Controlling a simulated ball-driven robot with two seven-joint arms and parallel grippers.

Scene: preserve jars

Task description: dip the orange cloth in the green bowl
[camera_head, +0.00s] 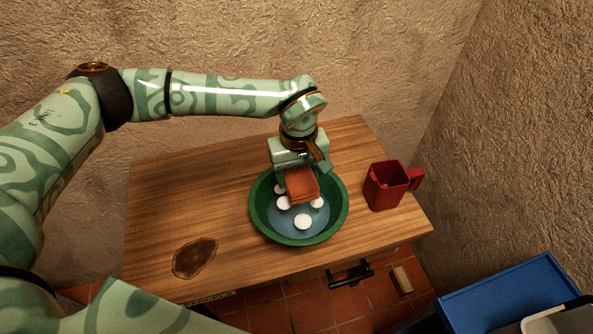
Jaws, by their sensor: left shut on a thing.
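The orange cloth (302,185) is a folded block held by my left gripper (299,171), which is shut on it. The gripper points down over the green bowl (339,220). The bowl stands on the wooden table and holds blue liquid (286,221) with several white round things (303,221) in it. The cloth is over the far half of the bowl's opening; I cannot tell whether its lower edge touches the liquid. My right gripper is not in view.
A red mug (384,187) stands right of the bowl on the wooden table (155,220). A dark brown stain (194,257) lies at the front left. A blue container (510,295) is at the lower right. Rough walls close in behind and right.

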